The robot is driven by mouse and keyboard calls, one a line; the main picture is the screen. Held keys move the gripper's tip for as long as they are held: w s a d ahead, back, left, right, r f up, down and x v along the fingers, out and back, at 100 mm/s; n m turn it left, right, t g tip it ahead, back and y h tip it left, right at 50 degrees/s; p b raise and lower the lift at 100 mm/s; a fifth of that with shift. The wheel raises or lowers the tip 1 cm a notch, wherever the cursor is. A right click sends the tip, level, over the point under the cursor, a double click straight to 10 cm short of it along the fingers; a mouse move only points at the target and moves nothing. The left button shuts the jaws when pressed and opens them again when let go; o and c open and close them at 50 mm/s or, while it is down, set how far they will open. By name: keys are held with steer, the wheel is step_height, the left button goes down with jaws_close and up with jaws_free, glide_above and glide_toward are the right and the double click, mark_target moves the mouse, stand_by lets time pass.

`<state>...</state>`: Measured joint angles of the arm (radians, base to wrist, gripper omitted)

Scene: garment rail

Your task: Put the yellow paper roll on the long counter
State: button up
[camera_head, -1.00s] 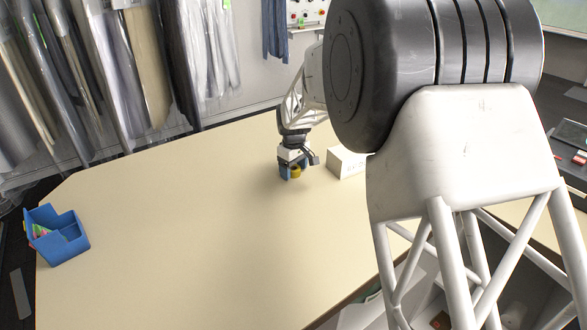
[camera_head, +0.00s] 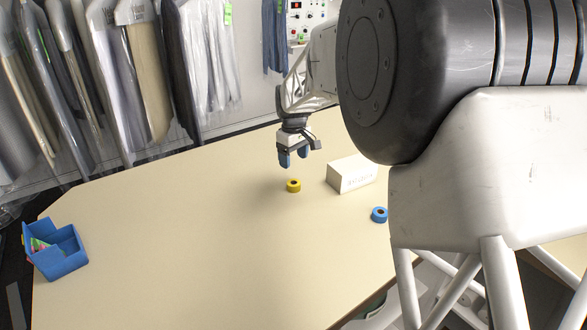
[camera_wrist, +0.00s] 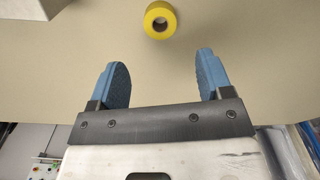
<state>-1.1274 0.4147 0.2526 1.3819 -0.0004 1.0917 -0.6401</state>
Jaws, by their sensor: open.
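The yellow paper roll (camera_head: 293,186) lies on the long counter (camera_head: 190,230) and nothing holds it. It also shows in the wrist view (camera_wrist: 160,20), beyond the fingertips and between their lines. My gripper (camera_head: 293,158) is open and empty, raised above the counter just behind the roll in the head view. In the wrist view its two blue fingers (camera_wrist: 160,75) stand wide apart with bare counter between them.
A white box (camera_head: 350,176) stands right of the yellow roll. A blue roll (camera_head: 379,215) lies in front of the box. A blue bin (camera_head: 60,258) with small items sits at the counter's left end. Hanging garments (camera_head: 140,70) line the back. The counter's middle is clear.

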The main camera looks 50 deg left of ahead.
steer(key=shift+r, duration=1.15)
steer(key=shift+d, duration=0.1)
steer(key=w+d+r+m, duration=0.2)
steer(key=w+d+r, duration=0.25)
steer(key=d, duration=0.75)
steer(key=w+d+r+m, duration=0.25)
steer(key=w+d, duration=0.25)
steer(key=d, duration=0.6)
steer(key=w+d+r+m, duration=0.2)
steer(key=w+d+r, duration=0.25)
steer(key=d, duration=0.75)
steer(key=s+d+r+m+t, duration=0.1)
steer(key=s+d+m, duration=0.15)
steer(key=d, duration=1.05)
steer(key=s+d+r+m, duration=0.1)
steer(key=d+r+m, duration=0.15)
steer(key=d, duration=0.95)
steer(key=s+d+f+m, duration=0.4)
steer(key=s+d, duration=0.7)
steer(key=d, duration=0.2)
steer(key=s+d+f+m+t, duration=0.1)
steer(key=s+d+f+m, duration=0.3)
steer(key=s+d, duration=0.7)
steer(key=d+m, duration=0.1)
steer(key=d, duration=0.2)
steer(key=shift+t, duration=0.3)
